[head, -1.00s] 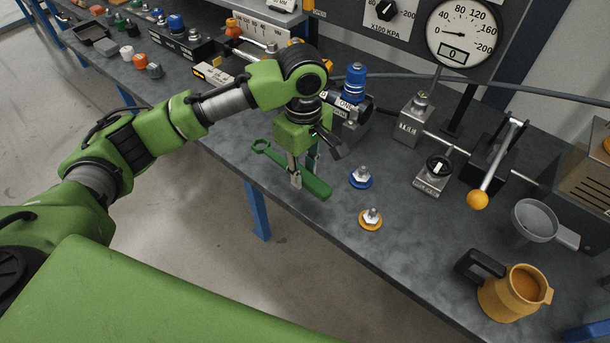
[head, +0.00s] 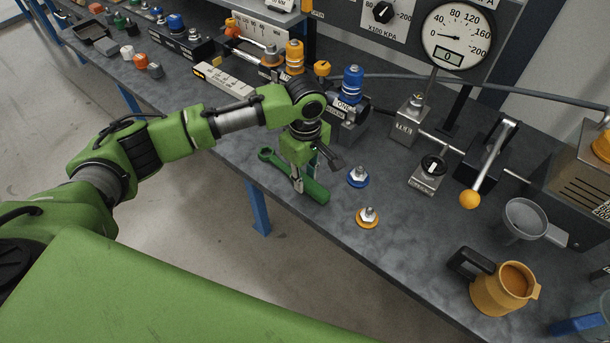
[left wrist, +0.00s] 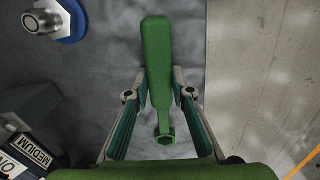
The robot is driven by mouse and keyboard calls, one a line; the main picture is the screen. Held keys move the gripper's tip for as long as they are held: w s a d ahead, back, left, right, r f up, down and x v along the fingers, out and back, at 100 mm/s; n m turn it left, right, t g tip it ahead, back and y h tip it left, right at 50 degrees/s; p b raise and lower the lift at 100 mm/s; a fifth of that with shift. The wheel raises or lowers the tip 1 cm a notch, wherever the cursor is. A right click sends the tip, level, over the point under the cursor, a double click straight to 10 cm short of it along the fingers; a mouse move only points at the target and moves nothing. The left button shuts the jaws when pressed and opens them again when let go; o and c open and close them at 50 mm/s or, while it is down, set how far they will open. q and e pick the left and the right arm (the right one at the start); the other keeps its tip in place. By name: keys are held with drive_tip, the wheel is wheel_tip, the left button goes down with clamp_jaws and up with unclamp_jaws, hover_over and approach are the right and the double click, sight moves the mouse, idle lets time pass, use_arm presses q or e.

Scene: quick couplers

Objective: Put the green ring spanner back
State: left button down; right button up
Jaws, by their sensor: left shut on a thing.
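In the left wrist view the spanner (left wrist: 158,60) runs lengthwise between the fingers of the left gripper (left wrist: 155,88), with the ring at the bottom. I cannot tell whether it touches the bench top or hangs just above it. My right gripper is not in view.
Right of the spanner stand a blue-based coupler (head: 357,177) and an orange-based one (head: 368,217). Behind it is a valve block with a blue cap (head: 352,84). An orange jug (head: 503,290) and a lever with an orange knob (head: 469,199) are further right.

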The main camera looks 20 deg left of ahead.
use_arm(q)
drive_tip(key=c, duration=1.8)
unclamp_jaws()
drive_tip(key=shift+f, duration=0.1)
drive_tip(key=shift+f+b, duration=0.1)
drive_tip(key=shift+b, duration=0.35)
drive_tip(key=shift+f+b, duration=0.25)
drive_tip(key=shift+b, duration=0.85)
drive_tip(key=r, duration=1.4)
drive_tip(key=shift+s+d+r+b, duration=0.1)
drive_tip(key=shift+s+r+b, duration=0.1)
drive_tip(key=shift+r+b, duration=0.1)
